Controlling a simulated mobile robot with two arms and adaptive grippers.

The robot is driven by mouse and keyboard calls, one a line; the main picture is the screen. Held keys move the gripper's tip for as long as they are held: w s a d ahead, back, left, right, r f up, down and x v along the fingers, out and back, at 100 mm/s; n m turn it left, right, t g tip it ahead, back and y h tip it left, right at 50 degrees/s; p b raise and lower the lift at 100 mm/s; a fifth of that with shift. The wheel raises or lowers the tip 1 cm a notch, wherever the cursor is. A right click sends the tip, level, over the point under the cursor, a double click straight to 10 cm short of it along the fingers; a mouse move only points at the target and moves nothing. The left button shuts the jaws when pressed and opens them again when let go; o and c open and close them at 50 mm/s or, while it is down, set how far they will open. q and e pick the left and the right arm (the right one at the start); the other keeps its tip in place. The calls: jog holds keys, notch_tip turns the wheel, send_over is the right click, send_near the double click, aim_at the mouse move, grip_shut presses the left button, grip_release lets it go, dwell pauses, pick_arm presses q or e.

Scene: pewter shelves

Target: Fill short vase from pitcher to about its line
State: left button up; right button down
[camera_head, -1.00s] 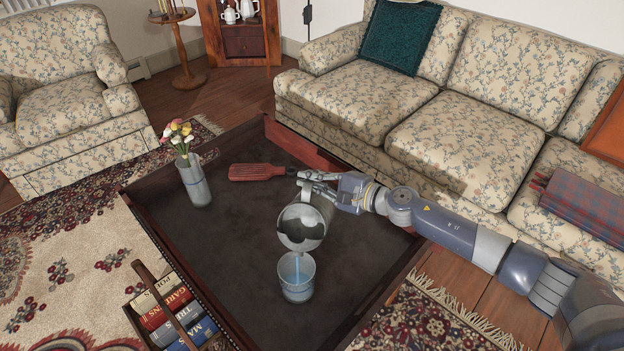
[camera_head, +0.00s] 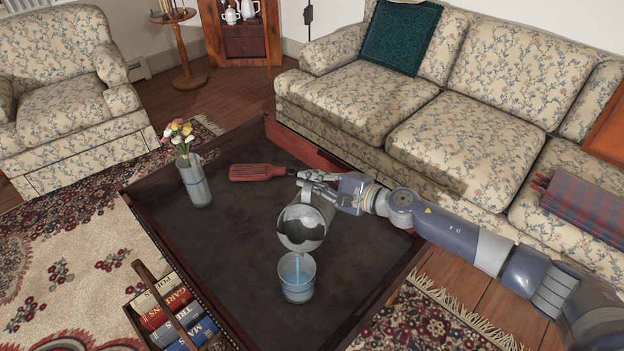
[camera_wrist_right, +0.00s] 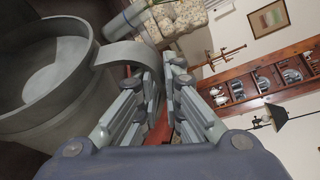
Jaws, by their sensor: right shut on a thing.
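A grey metal pitcher (camera_head: 305,222) is held tilted above the tray table, its mouth facing down toward the short vase. My right gripper (camera_head: 318,183) is shut on the pitcher's handle; the wrist view shows the fingers (camera_wrist_right: 165,80) around the handle (camera_wrist_right: 128,55) beside the pitcher body (camera_wrist_right: 45,85). The short vase (camera_head: 297,289), a clear glass, stands upright right below the pitcher, apart from it. A thin pale-blue streak of water runs down into it, and bluish water shows inside. Its fill line cannot be made out clearly. My left gripper is out of view.
A tall vase with flowers (camera_head: 196,184) stands at the table's left. A red paddle-like object (camera_head: 257,172) lies behind the pitcher. The dark table (camera_head: 235,235) has raised edges and is otherwise clear. A book caddy (camera_head: 172,318) sits at lower left; a sofa (camera_head: 440,140) stands behind.

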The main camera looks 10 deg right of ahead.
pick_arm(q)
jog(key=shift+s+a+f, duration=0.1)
pick_arm(e)
jog(key=shift+r, duration=0.4)
dwell(0.4)
jog(key=shift+s+a, duration=0.1)
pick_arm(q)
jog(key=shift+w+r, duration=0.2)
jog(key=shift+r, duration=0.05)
pick_arm(e)
jog(key=shift+r, duration=0.1)
jog(key=shift+s+a+r+n+t, duration=0.1)
jog(key=shift+s+r+n+t, duration=0.1)
jog(key=shift+n+t, duration=0.1)
dwell(0.9)
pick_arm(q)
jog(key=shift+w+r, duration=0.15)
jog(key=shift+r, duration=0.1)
pick_arm(e)
jog(key=shift+s, duration=0.15)
jog(key=shift+s+a+r, duration=0.15)
jog(key=shift+r, duration=0.1)
dwell(0.8)
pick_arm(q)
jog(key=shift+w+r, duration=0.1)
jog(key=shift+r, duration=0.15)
pick_arm(e)
jog(key=shift+s+r+n, duration=0.1)
jog(key=shift+n, duration=0.2)
dwell(0.8)
